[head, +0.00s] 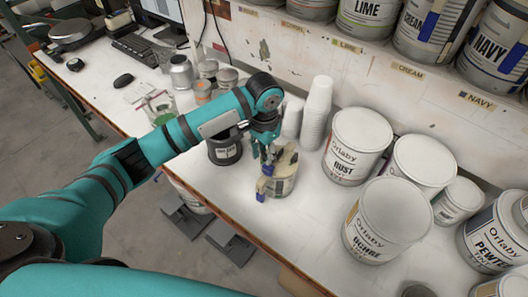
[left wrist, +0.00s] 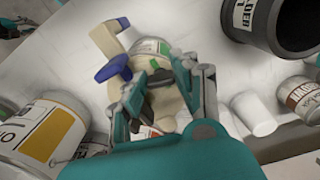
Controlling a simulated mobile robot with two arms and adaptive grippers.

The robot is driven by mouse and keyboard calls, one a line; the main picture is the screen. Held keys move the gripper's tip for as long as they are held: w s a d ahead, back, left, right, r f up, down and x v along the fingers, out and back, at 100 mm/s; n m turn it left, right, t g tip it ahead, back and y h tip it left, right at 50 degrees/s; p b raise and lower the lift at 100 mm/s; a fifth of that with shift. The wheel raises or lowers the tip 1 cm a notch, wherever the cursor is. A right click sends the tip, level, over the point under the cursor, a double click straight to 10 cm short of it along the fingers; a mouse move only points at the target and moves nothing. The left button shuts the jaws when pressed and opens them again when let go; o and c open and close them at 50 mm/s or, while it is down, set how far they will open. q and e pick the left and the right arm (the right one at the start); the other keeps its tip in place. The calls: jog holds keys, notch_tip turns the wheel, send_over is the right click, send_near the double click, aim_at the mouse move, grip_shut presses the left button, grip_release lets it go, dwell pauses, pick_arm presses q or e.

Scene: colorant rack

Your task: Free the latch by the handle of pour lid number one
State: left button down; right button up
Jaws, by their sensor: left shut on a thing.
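The pour lid (head: 287,160) is beige with blue parts and sits on a small can (head: 284,187) on the bench. One blue part (head: 261,196) is at its front left, and a second shows close to my fingers. In the left wrist view the beige lid (left wrist: 104,41) has a blue piece (left wrist: 112,68) beside my fingers. My left gripper (head: 268,153) comes down on the lid from above and behind; its fingers (left wrist: 152,88) are shut on the beige handle, which they partly hide. I cannot tell the latch's state. My right gripper is out of view.
White paint cans, one marked Rust (head: 355,150) and one Ochre (head: 385,222), stand to the right. Stacked white cups (head: 318,108) are behind. A dark can (head: 226,149) stands close on the left. Bare bench lies in front, up to its edge.

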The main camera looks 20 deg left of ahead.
aim_at(264, 155)
pick_arm(q)
jog(key=shift+n, duration=0.6)
jog(key=c, duration=1.3)
grip_release()
jog(key=shift+r, duration=0.15)
notch_tip(264, 155, up, 12)
jog(key=shift+f, duration=0.1)
